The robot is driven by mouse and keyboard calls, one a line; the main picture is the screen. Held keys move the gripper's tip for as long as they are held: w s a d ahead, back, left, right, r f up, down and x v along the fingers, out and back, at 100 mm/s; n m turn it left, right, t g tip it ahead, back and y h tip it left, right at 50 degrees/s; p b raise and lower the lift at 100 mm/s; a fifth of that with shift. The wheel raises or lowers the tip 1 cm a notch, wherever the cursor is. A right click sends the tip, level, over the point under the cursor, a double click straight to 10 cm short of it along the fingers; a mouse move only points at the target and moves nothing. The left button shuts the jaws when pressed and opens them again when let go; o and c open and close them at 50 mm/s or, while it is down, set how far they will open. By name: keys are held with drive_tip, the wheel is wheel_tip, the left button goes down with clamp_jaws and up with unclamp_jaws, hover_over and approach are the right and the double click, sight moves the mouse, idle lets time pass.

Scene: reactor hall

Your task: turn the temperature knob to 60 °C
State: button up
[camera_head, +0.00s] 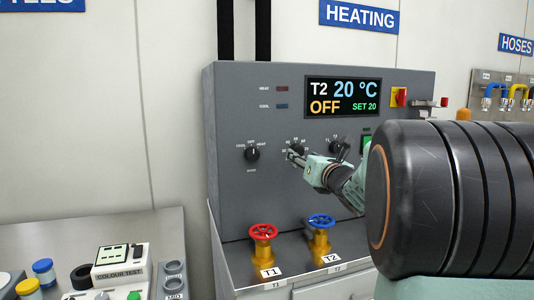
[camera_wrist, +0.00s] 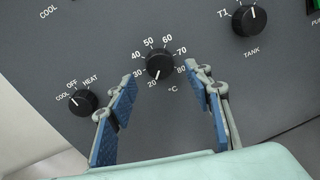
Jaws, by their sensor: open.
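The temperature knob (camera_wrist: 159,67) is black and round, with a white scale around it from 20 to 80 °C. Its white pointer is toward the 20 mark at the lower left. My gripper (camera_wrist: 172,84) is open, with blue-padded fingers on either side, just below the knob in the wrist view; I cannot tell how far they are from the panel. In the head view my gripper (camera_head: 293,158) is at the panel and partly covers the temperature knob (camera_head: 297,146). The display (camera_head: 343,97) reads T2, 20 °C, OFF, SET 20.
A COOL/OFF/HEAT knob (camera_wrist: 82,102) is left of my gripper, and a TANK knob (camera_wrist: 250,19) is at the upper right. Red (camera_head: 263,231) and blue (camera_head: 321,221) valve wheels stand below on a ledge. A colour test device (camera_head: 120,262) sits on the left counter.

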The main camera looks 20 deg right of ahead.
sight(297, 151)
drive_tip(key=shift+w+d, duration=0.1)
drive_tip(key=shift+w, duration=1.7)
drive_tip(key=shift+c, duration=0.3)
drive_tip(key=c, duration=1.1)
